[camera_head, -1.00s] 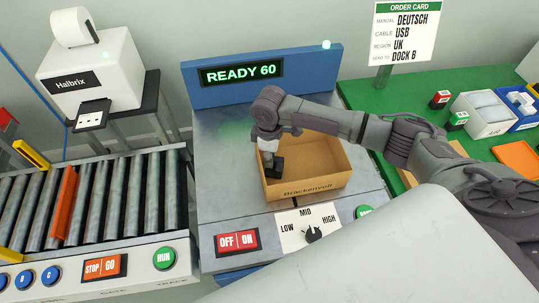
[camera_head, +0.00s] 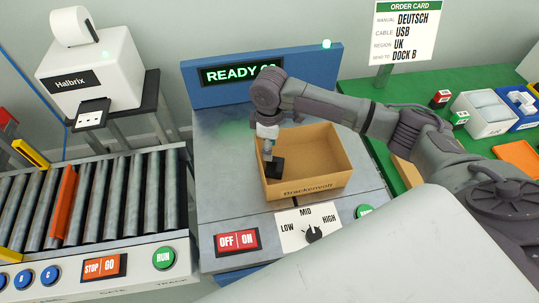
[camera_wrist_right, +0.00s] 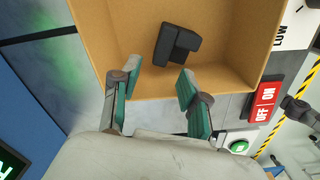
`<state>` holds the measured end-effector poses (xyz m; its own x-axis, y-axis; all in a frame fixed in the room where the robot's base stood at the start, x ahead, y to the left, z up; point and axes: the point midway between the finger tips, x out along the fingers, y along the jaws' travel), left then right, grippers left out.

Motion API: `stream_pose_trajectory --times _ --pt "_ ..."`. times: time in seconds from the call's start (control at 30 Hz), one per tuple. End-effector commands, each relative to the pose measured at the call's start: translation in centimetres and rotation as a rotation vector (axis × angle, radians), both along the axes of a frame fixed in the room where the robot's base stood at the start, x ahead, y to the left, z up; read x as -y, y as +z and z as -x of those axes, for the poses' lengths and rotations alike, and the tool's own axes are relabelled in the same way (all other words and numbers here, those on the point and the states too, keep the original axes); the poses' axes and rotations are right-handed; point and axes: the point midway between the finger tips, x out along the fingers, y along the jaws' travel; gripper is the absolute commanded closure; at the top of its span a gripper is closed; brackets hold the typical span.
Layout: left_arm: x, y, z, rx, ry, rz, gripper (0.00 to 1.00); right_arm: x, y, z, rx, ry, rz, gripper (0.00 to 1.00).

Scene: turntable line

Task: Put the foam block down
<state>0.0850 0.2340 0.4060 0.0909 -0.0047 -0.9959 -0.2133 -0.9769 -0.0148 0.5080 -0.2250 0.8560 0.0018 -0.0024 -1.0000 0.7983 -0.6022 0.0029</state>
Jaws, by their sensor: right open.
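The dark foam block (camera_head: 275,168) lies in the left part of the open cardboard box (camera_head: 322,182). In the right wrist view the foam block (camera_wrist_right: 175,44) shows as an L-shaped black piece on the floor of the box (camera_wrist_right: 233,50). My right gripper (camera_head: 267,152) is over the left side of the box, close above the block. In the right wrist view the right gripper's (camera_wrist_right: 158,76) two green-padded fingers stand apart with nothing between them, and the block lies beyond the tips. My left gripper is not in view.
The box stands on a metal plate (camera_head: 225,185) below a blue display panel (camera_head: 317,68). A switch panel (camera_head: 237,241) and dial (camera_head: 313,233) are in front. A roller conveyor (camera_head: 100,200) is at left. Bins (camera_head: 483,115) and small boxes stand on the green table at right.

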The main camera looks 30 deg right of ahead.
Motion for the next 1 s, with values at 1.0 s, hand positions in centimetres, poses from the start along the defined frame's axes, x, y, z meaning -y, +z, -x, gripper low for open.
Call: stream_pose_trajectory --times 1.0 --pt "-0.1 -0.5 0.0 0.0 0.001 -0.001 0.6 0.0 7.6 0.0 -0.001 0.0 -0.001 0.55"
